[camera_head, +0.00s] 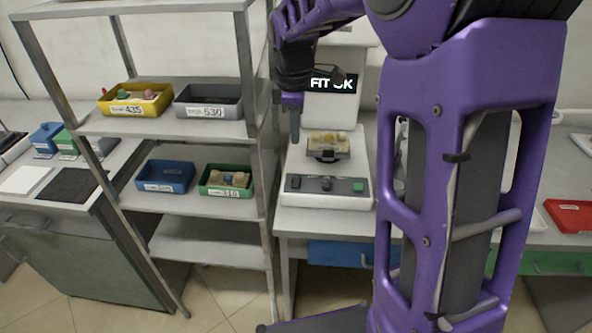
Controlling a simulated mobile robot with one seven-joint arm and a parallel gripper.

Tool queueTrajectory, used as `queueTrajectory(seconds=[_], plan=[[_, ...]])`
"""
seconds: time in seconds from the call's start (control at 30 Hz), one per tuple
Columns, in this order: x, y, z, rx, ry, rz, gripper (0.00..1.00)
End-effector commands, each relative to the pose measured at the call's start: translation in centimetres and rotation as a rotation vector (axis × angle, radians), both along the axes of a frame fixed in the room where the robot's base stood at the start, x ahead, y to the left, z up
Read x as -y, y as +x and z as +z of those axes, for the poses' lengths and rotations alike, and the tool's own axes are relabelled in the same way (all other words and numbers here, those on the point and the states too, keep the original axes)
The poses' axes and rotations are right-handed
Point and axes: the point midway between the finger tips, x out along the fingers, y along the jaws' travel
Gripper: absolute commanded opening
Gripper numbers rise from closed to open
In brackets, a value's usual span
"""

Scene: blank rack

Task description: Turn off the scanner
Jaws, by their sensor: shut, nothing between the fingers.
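My gripper (295,138) is shut and empty, pointing down at the scanner's left side, above and behind the front panel. It appears apart from the controls, though the exact gap is hard to judge.
A metal rack (195,203) stands close on the left, holding a yellow bin (135,109), a grey bin (208,112), a blue bin (164,187) and a green bin (213,190). A red tray (570,215) lies at right. My purple arm blocks the area right of the scanner.

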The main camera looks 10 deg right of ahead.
Motion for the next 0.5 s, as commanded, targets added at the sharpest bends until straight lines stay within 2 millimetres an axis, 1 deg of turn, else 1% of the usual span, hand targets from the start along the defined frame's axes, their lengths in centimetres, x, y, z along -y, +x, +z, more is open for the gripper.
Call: queueTrajectory(seconds=[0.17,0.27,0.37,0.5], plan=[[0.0,0.1,-0.1,0.002,0.0,-0.001,0.0],[0.0,0.1,-0.8,0.0,0.0,-0.002,0.0],[0.1,0.3,-2.2,0.0,0.0,-0.002,0.0],[0.2,0.7,-5.1,-0.002,0.0,-0.002,0.0]])
